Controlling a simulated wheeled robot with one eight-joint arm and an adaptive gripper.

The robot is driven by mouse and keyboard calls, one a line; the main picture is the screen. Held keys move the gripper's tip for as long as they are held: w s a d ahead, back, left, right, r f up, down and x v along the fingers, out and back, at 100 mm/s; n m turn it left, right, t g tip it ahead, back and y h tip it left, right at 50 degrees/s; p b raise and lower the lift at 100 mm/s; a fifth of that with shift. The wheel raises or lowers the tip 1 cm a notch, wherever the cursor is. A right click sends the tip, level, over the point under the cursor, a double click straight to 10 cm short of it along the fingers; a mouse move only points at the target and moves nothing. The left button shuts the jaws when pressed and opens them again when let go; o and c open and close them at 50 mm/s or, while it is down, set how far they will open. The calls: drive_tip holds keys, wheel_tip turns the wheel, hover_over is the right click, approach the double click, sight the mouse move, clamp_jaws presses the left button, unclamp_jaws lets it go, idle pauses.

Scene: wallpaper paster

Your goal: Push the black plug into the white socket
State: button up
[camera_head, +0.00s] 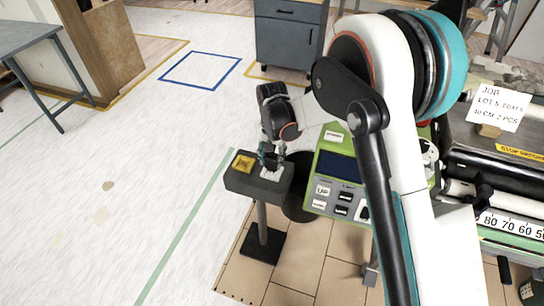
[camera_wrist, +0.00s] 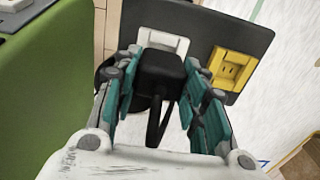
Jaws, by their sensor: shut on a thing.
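My gripper (camera_wrist: 160,95) is shut on the black plug (camera_wrist: 160,72) in the wrist view, with teal fingers on both sides of it. A black cord hangs from the plug toward the palm. The white socket (camera_wrist: 160,40) lies directly beyond the plug on a dark panel (camera_wrist: 200,15). The plug covers the socket's lower part, so I cannot tell whether its prongs are in. In the head view my gripper (camera_head: 270,160) is right at the white socket (camera_head: 271,174), on the right half of the dark box; the plug is hard to make out there.
A yellow socket (camera_wrist: 231,68) sits right of the white one in the wrist view; it also shows in the head view (camera_head: 243,162). The dark box (camera_head: 240,183) stands on a post. A green control panel (camera_head: 336,180) is close to its right. The floor to the left is clear.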

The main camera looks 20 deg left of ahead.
sight(272, 156)
drive_tip(key=shift+f+b, duration=0.7)
drive_tip(key=shift+f, duration=0.35)
drive_tip(key=o, duration=1.3)
drive_tip(key=shift+c, duration=0.2)
wheel_tip(272, 156, up, 12)
